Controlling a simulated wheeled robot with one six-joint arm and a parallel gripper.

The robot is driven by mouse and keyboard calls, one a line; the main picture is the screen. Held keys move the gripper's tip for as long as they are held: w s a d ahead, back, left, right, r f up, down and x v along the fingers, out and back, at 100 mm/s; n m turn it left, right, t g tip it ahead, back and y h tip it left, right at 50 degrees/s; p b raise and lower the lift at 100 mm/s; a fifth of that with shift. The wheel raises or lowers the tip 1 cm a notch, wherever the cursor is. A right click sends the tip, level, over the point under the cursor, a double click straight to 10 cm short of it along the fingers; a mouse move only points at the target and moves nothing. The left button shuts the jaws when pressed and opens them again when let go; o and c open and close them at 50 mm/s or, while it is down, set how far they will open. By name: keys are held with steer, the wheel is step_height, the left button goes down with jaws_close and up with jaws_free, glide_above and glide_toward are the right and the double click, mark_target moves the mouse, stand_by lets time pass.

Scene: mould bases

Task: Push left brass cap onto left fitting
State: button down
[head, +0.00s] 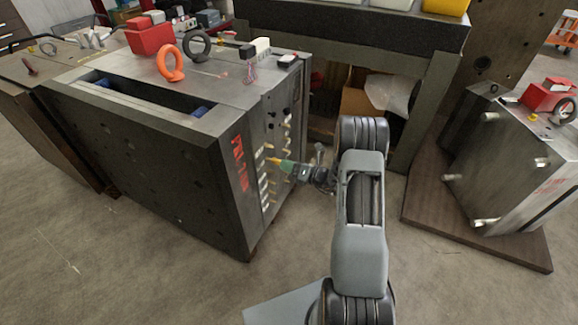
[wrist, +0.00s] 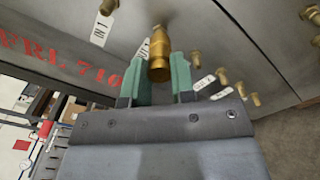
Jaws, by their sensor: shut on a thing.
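The brass cap (wrist: 160,60) is between the two green fingers of my gripper (wrist: 164,80) in the wrist view, and the gripper is shut on it. The cap points at the mould's side face. A brass fitting (wrist: 158,29) shows at the cap's far end, in line with it. Whether the cap touches or covers this fitting, I cannot tell. In the head view my gripper (head: 284,165) reaches the face from the right, and the cap (head: 271,160) shows as a small yellow tip by the row of fittings.
The dark mould base (head: 150,165) stands in front of my arm. Other brass fittings (wrist: 196,60) and white labels (wrist: 109,7) sit close beside the gripper on the same face. A workbench (head: 345,40) stands behind. Another mould (head: 515,165) is at right.

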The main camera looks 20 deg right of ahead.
steer(key=shift+x, duration=1.05)
stand_by(0.5)
steer(key=c, duration=0.9)
jaws_free()
steer(key=shift+o, duration=0.6)
steer(key=o, duration=0.3)
steer(key=p+v, duration=0.1)
steer(key=v, duration=0.6)
steer(key=shift+p, duration=0.3)
steer(key=shift+s, duration=0.1)
